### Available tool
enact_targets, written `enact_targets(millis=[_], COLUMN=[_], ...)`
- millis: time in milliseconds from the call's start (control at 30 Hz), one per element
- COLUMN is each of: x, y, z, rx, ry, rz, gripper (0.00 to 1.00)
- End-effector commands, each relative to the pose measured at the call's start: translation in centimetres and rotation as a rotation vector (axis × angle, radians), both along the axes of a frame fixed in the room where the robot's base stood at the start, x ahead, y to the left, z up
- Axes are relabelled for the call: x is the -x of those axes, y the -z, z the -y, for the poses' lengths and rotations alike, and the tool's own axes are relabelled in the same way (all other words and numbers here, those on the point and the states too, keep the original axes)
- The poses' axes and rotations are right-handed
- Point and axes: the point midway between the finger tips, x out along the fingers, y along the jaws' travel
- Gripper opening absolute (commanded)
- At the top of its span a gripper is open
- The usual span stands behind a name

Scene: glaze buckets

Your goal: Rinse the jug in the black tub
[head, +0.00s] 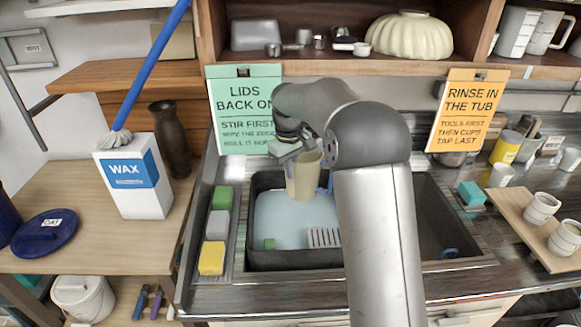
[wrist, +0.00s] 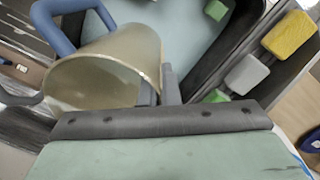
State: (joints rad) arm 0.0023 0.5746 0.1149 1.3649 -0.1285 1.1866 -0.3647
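The beige jug (head: 303,178) hangs over the black tub (head: 262,262), its lower end over or at the pale blue water (head: 285,222); I cannot tell whether it touches. My gripper (head: 300,152) is shut on the jug's wall near its rim. In the wrist view the jug (wrist: 105,65) lies tilted in the picture with its mouth towards the camera and its blue handle (wrist: 52,28) at upper left. One finger (wrist: 170,85) of my gripper is beside the wall; the other is partly hidden by the jug.
Green, grey and yellow (head: 212,257) sponges line the tub's left side. A green block (head: 269,243) and a pale slotted piece (head: 323,237) are in the tub. A wax carton (head: 134,183) stands left; a board with white cups (head: 543,208) lies right. Signs hang behind.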

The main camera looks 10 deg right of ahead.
Motion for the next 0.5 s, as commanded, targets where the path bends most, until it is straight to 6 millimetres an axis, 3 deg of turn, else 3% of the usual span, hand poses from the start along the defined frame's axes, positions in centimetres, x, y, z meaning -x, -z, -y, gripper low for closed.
enact_targets(millis=[500], x=[0.0], y=[5.5], z=[0.0], rx=[0.000], ry=[0.000], rz=[-0.001], gripper=[0.00])
